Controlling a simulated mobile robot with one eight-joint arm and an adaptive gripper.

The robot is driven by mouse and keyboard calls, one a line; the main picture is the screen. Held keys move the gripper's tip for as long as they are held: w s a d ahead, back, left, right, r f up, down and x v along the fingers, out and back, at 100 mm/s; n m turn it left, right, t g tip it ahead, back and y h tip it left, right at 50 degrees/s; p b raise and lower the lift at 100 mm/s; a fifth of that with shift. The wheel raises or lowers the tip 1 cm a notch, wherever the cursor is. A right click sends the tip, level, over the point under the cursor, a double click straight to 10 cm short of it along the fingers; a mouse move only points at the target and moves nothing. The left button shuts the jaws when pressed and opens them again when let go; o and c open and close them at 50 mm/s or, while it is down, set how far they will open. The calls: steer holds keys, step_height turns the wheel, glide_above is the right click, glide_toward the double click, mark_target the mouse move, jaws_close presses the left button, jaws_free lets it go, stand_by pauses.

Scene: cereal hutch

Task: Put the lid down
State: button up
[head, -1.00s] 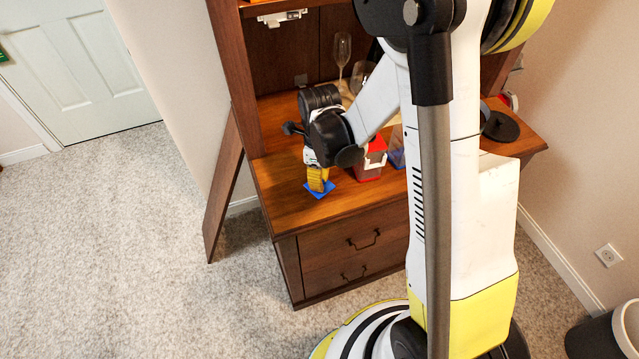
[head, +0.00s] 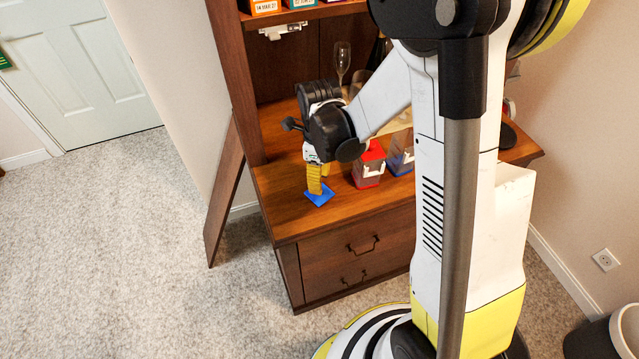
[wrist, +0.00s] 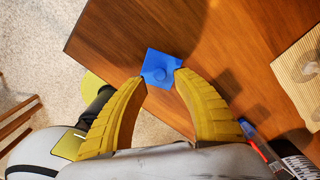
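In the wrist view the lid (wrist: 158,57) sits just beyond my fingertips. My gripper (head: 319,182) is directly over it, pointing down. A container with blue parts (head: 400,155) stands farther right on the counter, partly hidden by my arm.
A clear container with a red lid (head: 369,165) stands just right of my gripper. A wine glass (head: 342,60) stands behind. The hutch's left side panel (head: 235,80) rises close to my wrist. The counter's front left edge is near the lid.

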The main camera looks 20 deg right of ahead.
steer(key=s+r+n+t+p, duration=0.4)
steer(key=r+n, duration=0.6)
steer(key=r, duration=0.8)
steer(key=s+r+n+t, duration=0.1)
steer(key=s+r+n, duration=0.1)
steer(key=s+n, duration=0.2)
steer(key=s+r+n+t+b, duration=0.1)
steer(key=s+r+n+t, duration=0.1)
steer(key=n, duration=0.9)
steer(key=shift+s+r, duration=0.55)
steer(key=shift+s, duration=0.8)
